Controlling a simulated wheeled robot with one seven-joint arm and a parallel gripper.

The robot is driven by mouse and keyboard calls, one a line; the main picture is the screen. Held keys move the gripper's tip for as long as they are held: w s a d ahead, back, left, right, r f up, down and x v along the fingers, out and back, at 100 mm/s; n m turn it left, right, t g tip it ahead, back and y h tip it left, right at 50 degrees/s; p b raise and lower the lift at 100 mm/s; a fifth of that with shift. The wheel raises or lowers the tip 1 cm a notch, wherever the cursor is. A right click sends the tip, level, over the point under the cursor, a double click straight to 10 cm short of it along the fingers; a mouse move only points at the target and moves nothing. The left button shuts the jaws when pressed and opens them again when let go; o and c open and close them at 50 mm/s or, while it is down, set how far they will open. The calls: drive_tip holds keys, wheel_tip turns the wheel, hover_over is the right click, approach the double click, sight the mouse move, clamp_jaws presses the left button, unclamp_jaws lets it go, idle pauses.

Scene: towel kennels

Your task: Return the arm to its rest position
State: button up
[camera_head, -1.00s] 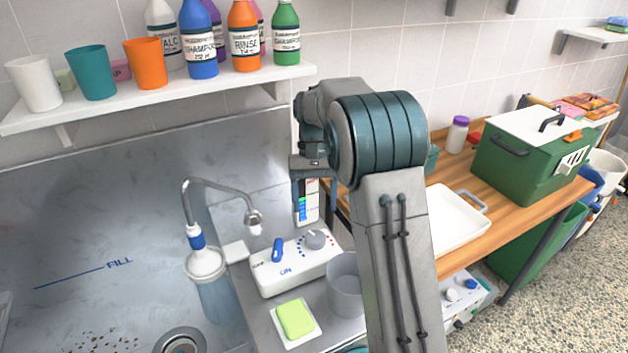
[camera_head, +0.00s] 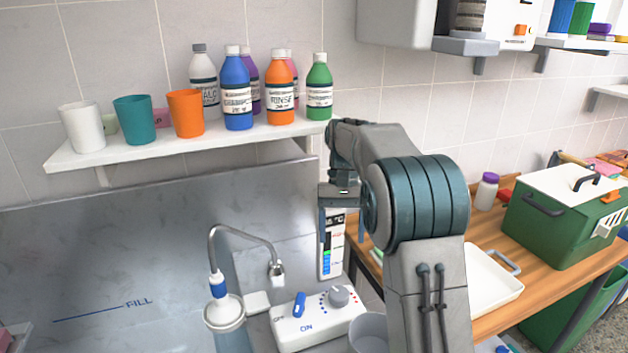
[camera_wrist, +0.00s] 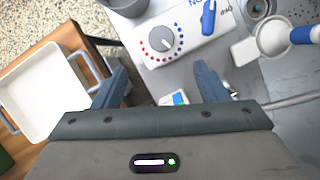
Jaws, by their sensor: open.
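My arm rises at the middle right of the head view and bends over at its top. My gripper (camera_head: 341,228) hangs at its left side, pointing down in front of the wall strip with the coloured scale. In the wrist view my gripper (camera_wrist: 160,88) has its two blue-grey fingers wide apart, with nothing held between them. Below it lies the white control box (camera_wrist: 190,32) with a grey dial and a blue lever. The box also shows in the head view (camera_head: 318,328), below my gripper.
A shelf (camera_head: 190,142) with cups and bottles is at the upper left, over a steel basin with a tap (camera_head: 245,235). A white tray (camera_head: 492,285) and a green box (camera_head: 560,225) stand on the wooden bench to the right. A wall cabinet (camera_head: 397,25) hangs above.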

drive_tip(key=s+d+r+t, duration=0.1)
drive_tip(key=s+r+t, duration=0.1)
drive_tip(key=s, duration=0.4)
drive_tip(key=s+d+r+t, duration=0.1)
drive_tip(key=s+r+t, duration=0.1)
drive_tip(key=s, duration=0.5)
drive_tip(key=s+d+f+n+t, duration=0.1)
drive_tip(key=s+f+t, duration=0.2)
drive_tip(key=s, duration=1)
drive_tip(key=shift+s+f+h, duration=0.3)
drive_tip(key=shift+f, duration=1.1)
drive_tip(key=shift+d, duration=0.1)
idle(1.3)
